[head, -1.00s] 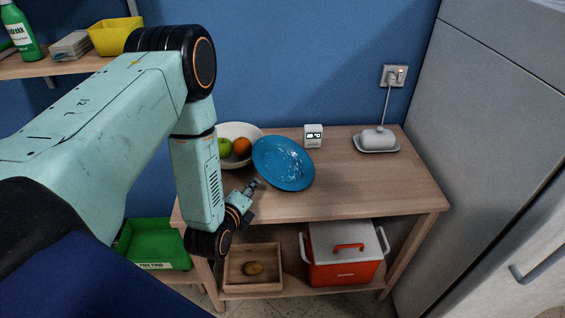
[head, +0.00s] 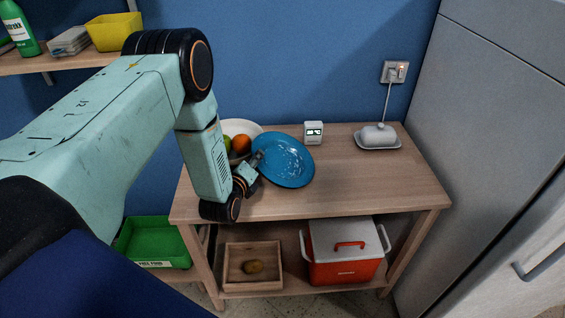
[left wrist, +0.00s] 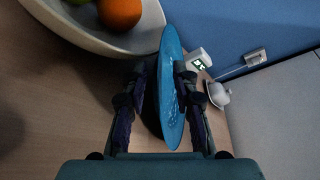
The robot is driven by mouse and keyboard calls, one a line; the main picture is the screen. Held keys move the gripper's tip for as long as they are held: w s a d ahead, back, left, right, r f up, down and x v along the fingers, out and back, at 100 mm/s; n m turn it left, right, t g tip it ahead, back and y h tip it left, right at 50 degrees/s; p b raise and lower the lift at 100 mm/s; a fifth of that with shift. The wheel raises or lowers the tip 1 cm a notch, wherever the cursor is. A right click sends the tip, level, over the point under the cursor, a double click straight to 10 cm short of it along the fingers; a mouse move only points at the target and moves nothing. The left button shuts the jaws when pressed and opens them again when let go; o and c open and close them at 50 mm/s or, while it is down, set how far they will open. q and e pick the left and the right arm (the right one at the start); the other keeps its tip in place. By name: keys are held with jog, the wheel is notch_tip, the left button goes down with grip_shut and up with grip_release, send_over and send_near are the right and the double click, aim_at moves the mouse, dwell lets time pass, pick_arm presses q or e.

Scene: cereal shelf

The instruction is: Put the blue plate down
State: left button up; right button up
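The blue plate (head: 285,158) is tilted, with its face toward the head camera, over the wooden table (head: 370,185). My left gripper (head: 256,163) is at the plate's left edge. I cannot tell whether the plate's lower edge touches the tabletop. My right gripper is in neither view.
A white bowl (head: 252,128) with an orange (head: 242,144) and a green apple is left of the plate, partly hidden. A small white clock (head: 314,132) and a butter dish (head: 378,137) stand behind and right. The table's front right is clear.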

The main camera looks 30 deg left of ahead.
pick_arm(q)
jog(key=shift+a, duration=0.1)
jog(key=shift+c, duration=0.5)
grip_shut()
jog(key=shift+r, duration=0.1)
